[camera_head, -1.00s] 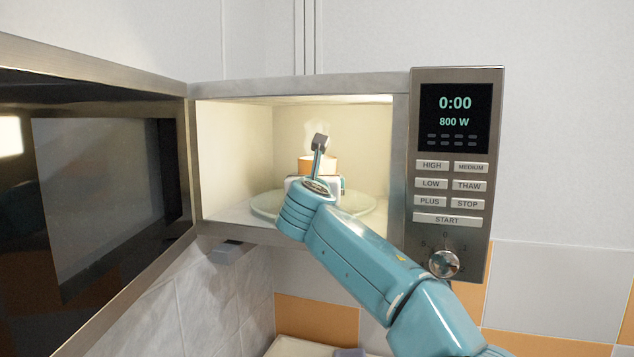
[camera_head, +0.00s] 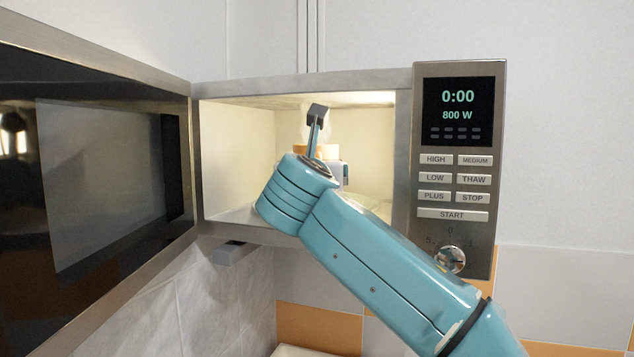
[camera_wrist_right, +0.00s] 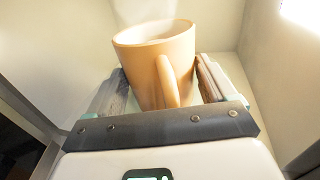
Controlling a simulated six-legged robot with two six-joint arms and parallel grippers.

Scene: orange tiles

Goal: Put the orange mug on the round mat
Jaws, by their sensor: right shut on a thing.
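The orange mug (camera_wrist_right: 155,60) is inside the open microwave, between the two fingers of my right gripper (camera_wrist_right: 165,85). The right gripper is shut on it, with a finger on each side and the handle turned toward the wrist camera. The mug looks upright. In the head view only a small part of the mug (camera_head: 306,151) shows above my right arm, with faint steam over it. My right wrist hides most of the mug and gripper there. The round mat is not in view. My left gripper is not in view.
The microwave (camera_head: 403,150) has its door (camera_head: 105,190) swung open to the left. Its control panel (camera_head: 458,170) with a knob (camera_head: 449,259) is on the right. The glass turntable (camera_head: 372,206) shows partly behind my arm. Cavity walls are close around the mug.

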